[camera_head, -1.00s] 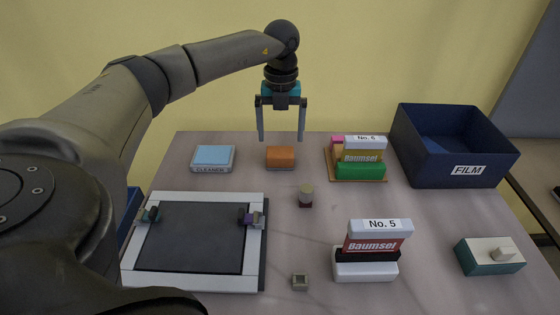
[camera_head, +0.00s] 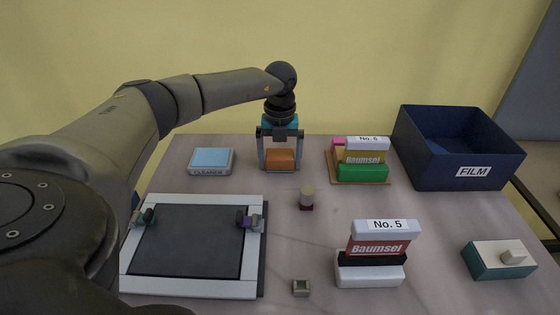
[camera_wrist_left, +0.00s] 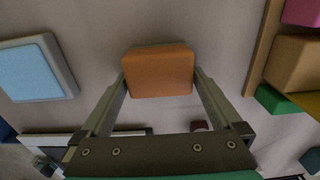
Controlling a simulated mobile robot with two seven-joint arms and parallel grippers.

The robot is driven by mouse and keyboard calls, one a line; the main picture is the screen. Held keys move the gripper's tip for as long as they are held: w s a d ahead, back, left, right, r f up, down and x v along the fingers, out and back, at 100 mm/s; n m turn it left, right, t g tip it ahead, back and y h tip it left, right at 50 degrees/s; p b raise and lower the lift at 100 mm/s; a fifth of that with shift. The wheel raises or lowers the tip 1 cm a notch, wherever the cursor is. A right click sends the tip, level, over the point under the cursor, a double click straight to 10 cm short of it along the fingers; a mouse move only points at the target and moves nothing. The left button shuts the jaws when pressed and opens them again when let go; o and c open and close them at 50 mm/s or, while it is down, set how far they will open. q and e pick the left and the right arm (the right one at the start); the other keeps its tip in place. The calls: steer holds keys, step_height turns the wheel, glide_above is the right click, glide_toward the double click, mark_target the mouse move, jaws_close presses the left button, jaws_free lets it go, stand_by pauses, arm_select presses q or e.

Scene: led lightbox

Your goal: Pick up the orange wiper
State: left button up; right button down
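The orange wiper (camera_head: 280,159) is a small block with a rounded orange top, resting on the table near its back edge. My left gripper (camera_head: 279,165) points down over it, with one finger on each side. In the left wrist view the wiper (camera_wrist_left: 158,72) lies between the fingertips (camera_wrist_left: 160,78). The fingers are spread about as wide as the wiper, with only narrow gaps visible, so the gripper looks open. Any contact is hard to make out. My right gripper is out of view.
A blue-topped cleaner block (camera_head: 211,161) is left of the wiper. A wooden holder with coloured blocks (camera_head: 362,172) is close on the right, before the blue FILM box (camera_head: 470,173). A framed dark panel (camera_head: 190,240) and a No. 5 block stack (camera_head: 374,250) are nearer.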

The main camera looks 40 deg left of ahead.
mark_target(280, 156)
arm_select(q)
steer(key=c, duration=1)
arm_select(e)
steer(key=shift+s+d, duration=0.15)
arm_select(q)
steer(key=shift+r, duration=0.15)
